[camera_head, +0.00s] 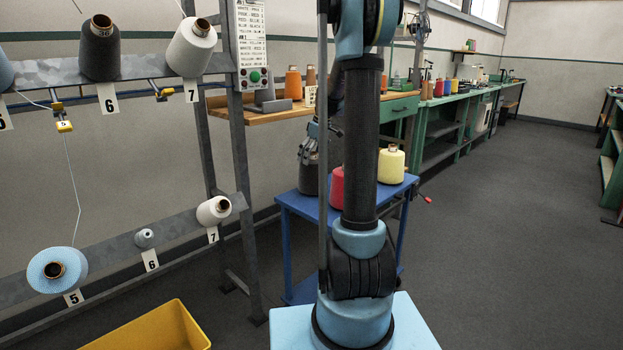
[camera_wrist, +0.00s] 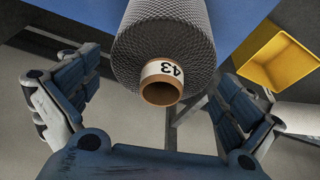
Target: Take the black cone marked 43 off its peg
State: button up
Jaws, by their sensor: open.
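The dark cone marked 43 (camera_wrist: 172,40) shows close up in the wrist view, its numbered tube end facing the camera. In the head view the dark cone (camera_head: 309,183) stands at the left of the blue cart (camera_head: 300,206), partly hidden behind my gripper (camera_head: 311,143). In the wrist view my gripper (camera_wrist: 158,88) is open, with one finger on each side of the cone. A gap shows between each finger and the cone. The peg is hidden inside the cone.
A red cone (camera_head: 337,186), partly behind my arm, and a yellow cone (camera_head: 391,165) share the cart. A rack at left holds another dark cone (camera_head: 100,50) and white cones (camera_head: 191,48). A yellow bin (camera_head: 150,328) is at the front left. Open floor lies right.

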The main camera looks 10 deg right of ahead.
jog(key=shift+x, duration=1.65)
jog(key=shift+s, duration=0.1)
jog(key=c, duration=1.7)
jog(key=shift+o, duration=0.2)
